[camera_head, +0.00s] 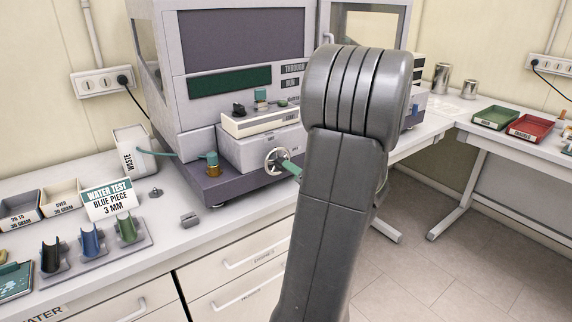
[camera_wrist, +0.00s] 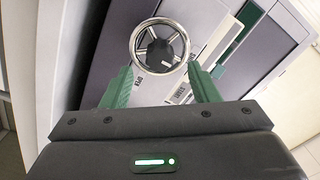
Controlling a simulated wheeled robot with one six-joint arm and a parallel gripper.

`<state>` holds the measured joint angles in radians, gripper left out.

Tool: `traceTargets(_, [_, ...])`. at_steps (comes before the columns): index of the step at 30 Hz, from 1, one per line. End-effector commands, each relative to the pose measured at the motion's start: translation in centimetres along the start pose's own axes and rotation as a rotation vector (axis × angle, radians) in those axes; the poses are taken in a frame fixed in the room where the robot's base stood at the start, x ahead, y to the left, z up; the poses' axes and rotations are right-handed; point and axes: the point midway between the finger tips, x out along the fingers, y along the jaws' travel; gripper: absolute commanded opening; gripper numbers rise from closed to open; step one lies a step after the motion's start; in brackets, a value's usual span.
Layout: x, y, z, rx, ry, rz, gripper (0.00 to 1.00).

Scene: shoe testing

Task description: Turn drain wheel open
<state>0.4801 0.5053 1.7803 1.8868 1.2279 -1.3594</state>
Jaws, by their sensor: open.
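The drain wheel (camera_head: 277,160) is a small silver handwheel with a dark hub on the front of the grey testing machine. In the wrist view the wheel (camera_wrist: 159,46) shows several spokes and its whole rim, just beyond the fingertips. My gripper (camera_wrist: 159,68) has two green fingers, spread apart, one on each lower side of the wheel. Nothing is held between them. Whether a finger touches the rim I cannot tell. In the head view a green finger of my gripper (camera_head: 291,169) shows at the wheel's right; my arm hides the rest.
The machine (camera_head: 240,30) stands on a white bench. A waste box (camera_head: 130,152), a "Water test, blue piece 3 mm" sign (camera_head: 107,199) and a rack with several coloured holders (camera_head: 92,247) stand left. Green (camera_head: 495,118) and red trays (camera_head: 533,127) lie on the right bench.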

Motion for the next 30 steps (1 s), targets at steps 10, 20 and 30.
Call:
traceTargets(10, [4.6,0.0,0.0,0.001,0.000,0.000,0.55])
traceTargets(20, [5.0,0.0,0.0,0.000,0.001,0.001,0.55])
traceTargets(30, [4.9,0.0,0.0,0.001,0.000,0.001,0.10])
